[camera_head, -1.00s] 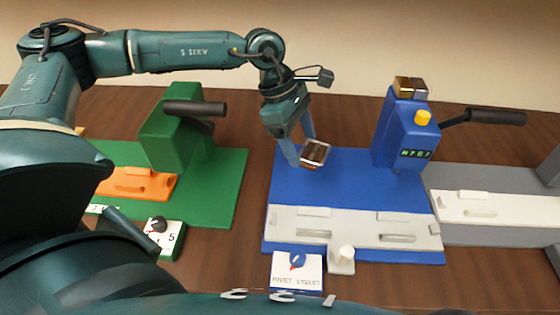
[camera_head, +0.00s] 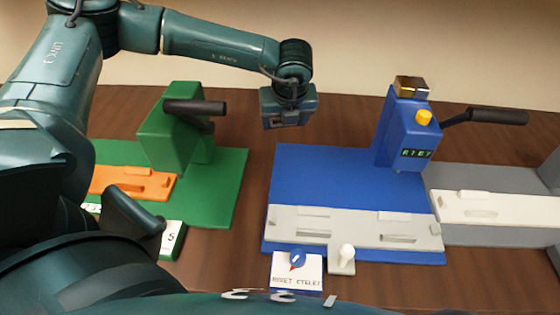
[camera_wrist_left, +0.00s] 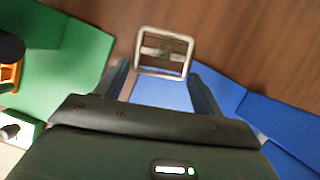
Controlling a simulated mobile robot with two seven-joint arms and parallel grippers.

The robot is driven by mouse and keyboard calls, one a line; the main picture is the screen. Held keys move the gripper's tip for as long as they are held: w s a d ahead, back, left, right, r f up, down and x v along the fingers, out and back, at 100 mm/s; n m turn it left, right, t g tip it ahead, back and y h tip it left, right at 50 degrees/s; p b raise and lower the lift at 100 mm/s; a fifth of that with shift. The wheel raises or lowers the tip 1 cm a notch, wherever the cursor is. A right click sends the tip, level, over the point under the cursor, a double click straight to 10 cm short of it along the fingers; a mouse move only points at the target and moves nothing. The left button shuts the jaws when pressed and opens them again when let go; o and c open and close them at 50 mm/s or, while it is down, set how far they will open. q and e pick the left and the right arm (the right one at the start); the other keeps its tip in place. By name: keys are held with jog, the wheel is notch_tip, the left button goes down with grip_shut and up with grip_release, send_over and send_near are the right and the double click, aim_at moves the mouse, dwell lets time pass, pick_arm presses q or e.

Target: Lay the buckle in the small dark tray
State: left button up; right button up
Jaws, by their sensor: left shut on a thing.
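The buckle (camera_wrist_left: 163,50) is a metal rectangular frame with a crossbar. In the left wrist view it sits at the tips of my left gripper (camera_wrist_left: 160,76), which is shut on it. In the head view my left gripper (camera_head: 288,108) is above the back edge of the blue base, near its left end. Its fingers and the buckle are hidden there. I do not see a small dark tray in either view. My right gripper is not in view.
A green station (camera_head: 228,180) with an orange block (camera_head: 130,184) stands left. The blue base (camera_head: 330,180) carries a tall blue press (camera_head: 404,130) with a dark lever (camera_head: 497,116). A grey station (camera_head: 470,178) stands right. Bare wood shows behind the blue base.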

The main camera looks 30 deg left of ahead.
aim_at(266, 145)
pick_arm(q)
jog(key=w+a+n+g, duration=0.1)
jog(key=n, duration=0.3)
jog(key=a+n+g, duration=0.2)
jog(key=n, duration=0.2)
jog(key=w+a+n+g+y, duration=0.1)
jog(key=n, duration=0.3)
jog(key=shift+w+a, duration=0.3)
jog(key=shift+a, duration=0.05)
jog(key=f+n, duration=0.1)
jog(key=f, duration=0.2)
jog(key=a+f+n+g, duration=0.1)
jog(key=f, duration=0.2)
jog(key=f+n, duration=0.1)
jog(key=f, duration=0.2)
jog(key=shift+w+a+f+g+p, duration=0.25)
jog(key=shift+f+g+p, duration=0.05)
jog(key=shift+f+p, duration=0.1)
jog(key=o, duration=1)
